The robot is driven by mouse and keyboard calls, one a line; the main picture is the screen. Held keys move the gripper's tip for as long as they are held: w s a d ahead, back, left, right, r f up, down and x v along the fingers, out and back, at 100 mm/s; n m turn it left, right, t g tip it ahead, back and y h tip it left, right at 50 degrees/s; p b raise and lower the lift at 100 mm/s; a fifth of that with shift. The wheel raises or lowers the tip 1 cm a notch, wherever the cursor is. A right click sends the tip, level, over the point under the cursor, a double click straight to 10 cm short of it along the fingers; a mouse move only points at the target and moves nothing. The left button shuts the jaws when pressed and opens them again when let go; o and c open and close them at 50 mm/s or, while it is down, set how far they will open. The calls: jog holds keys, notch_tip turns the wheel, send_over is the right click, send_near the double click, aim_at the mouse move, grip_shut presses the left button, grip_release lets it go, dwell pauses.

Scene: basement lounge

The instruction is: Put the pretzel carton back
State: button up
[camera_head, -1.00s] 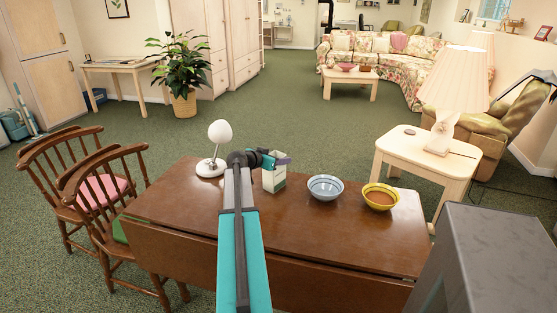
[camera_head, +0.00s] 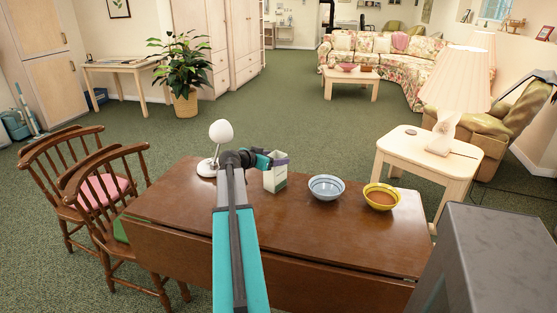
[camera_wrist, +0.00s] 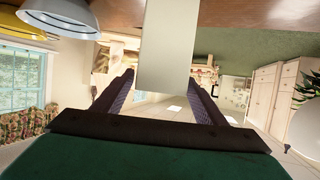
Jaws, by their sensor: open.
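The pretzel carton (camera_head: 275,181), a pale box with a greenish lower part, stands upright on the brown table (camera_head: 170,200). My gripper (camera_head: 277,160) is at the carton's upper part, with its dark fingers open. In the wrist view, which is upside down, the pale carton (camera_wrist: 168,45) comes down from the table at the top. Its end lies between the two finger pads (camera_wrist: 162,80), with a gap at the left pad and little or none at the right. I cannot tell whether the right pad touches it.
A blue-grey bowl (camera_head: 326,187) and a yellow bowl (camera_head: 381,196) stand right of the carton. A white round lamp (camera_head: 220,133) stands close left of my gripper. The table's right front is clear. A side table (camera_head: 400,147) with a lamp stands beyond the right end.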

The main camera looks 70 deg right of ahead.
jog(key=v, duration=0.8)
jog(key=shift+b, duration=0.35)
jog(key=shift+r, duration=0.15)
